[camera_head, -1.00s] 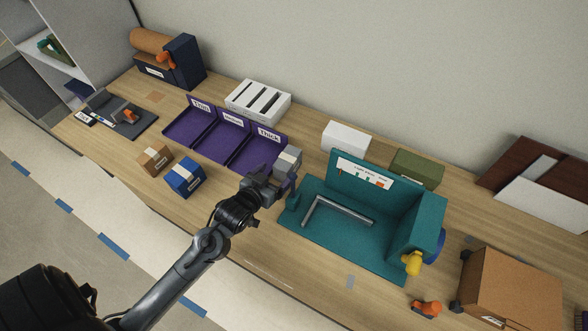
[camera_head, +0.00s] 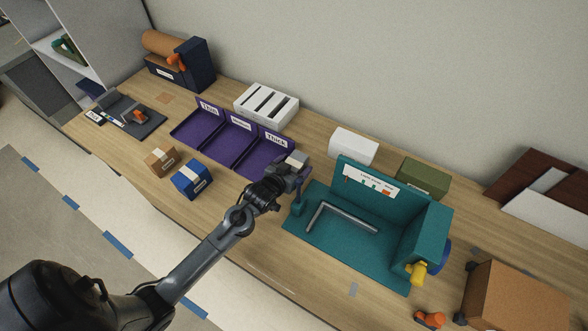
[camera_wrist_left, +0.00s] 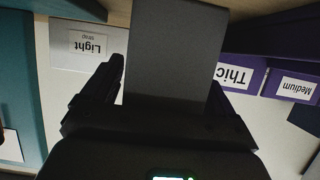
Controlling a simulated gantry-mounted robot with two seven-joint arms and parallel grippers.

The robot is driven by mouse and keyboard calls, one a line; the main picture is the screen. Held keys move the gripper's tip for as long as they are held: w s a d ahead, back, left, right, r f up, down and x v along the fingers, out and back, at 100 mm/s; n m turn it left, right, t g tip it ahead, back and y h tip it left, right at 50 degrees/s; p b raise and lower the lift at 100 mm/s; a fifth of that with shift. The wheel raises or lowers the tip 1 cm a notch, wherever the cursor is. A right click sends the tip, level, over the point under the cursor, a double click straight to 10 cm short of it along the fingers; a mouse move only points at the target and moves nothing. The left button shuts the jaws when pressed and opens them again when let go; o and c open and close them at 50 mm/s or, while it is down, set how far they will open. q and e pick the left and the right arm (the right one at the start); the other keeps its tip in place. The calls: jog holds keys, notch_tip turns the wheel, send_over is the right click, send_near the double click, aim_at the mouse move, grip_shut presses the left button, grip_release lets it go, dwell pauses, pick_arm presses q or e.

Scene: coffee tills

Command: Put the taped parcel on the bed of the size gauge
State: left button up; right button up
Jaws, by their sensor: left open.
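A grey parcel with a pale tape band (camera_head: 294,161) stands at the right end of the purple trays, just left of the size gauge. My left gripper (camera_head: 277,185) is open at its near side. In the left wrist view the gripper (camera_wrist_left: 165,95) has its fingers either side of a dark grey block (camera_wrist_left: 178,45); contact cannot be told. The teal size gauge (camera_head: 415,240) stands right of the gripper, with a bare bed (camera_head: 335,237) carrying an L-shaped metal rail (camera_head: 340,215). Two other taped parcels, brown (camera_head: 160,163) and blue (camera_head: 190,182), lie at left. My right gripper is out of view.
Purple trays (camera_head: 210,142) and a white slotted rack (camera_head: 266,105) stand behind left. A white box (camera_head: 354,146) and an olive box (camera_head: 422,176) stand behind the gauge. A cardboard box (camera_head: 515,295) and an orange tool (camera_head: 430,318) are at right.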

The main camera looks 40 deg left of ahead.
pick_arm(q)
jog(key=c, duration=1.1)
jog(key=shift+c, duration=0.6)
jog(key=shift+r, duration=0.15)
